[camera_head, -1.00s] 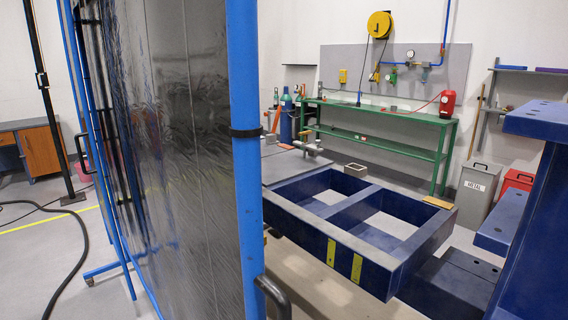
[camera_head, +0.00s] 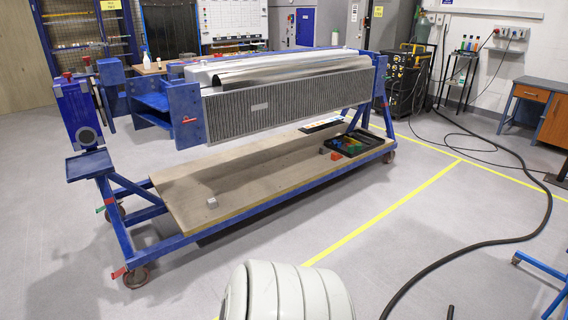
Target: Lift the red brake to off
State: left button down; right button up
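The blue rotary jig (camera_head: 128,229) stands on casters at left and centre, holding a long grey finned unit (camera_head: 286,103) between its uprights. A small red tab (camera_head: 118,272) sticks out beside the near-left caster (camera_head: 136,276). Another red tab (camera_head: 109,201) shows above the caster behind it. Small red parts also show on top of the left upright (camera_head: 68,75) and on the blue end bracket (camera_head: 188,120). I cannot tell which of these is the brake, or its position. Neither gripper is in view.
A board shelf (camera_head: 250,184) low on the jig carries a grey block (camera_head: 212,202) and a black tray (camera_head: 357,145). A black hose (camera_head: 470,255) curves over the floor at right. A pale ribbed part, possibly mine, covers the bottom centre. Floor between jig and hose is clear.

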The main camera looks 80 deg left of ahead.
aim_at(120, 271)
jog(key=u, duration=4.1)
jog(key=i+j+z, duration=0.15)
jog(key=z, duration=0.25)
jog(key=i+j+z, duration=0.25)
jog(key=z, duration=0.15)
jog(key=i, duration=0.1)
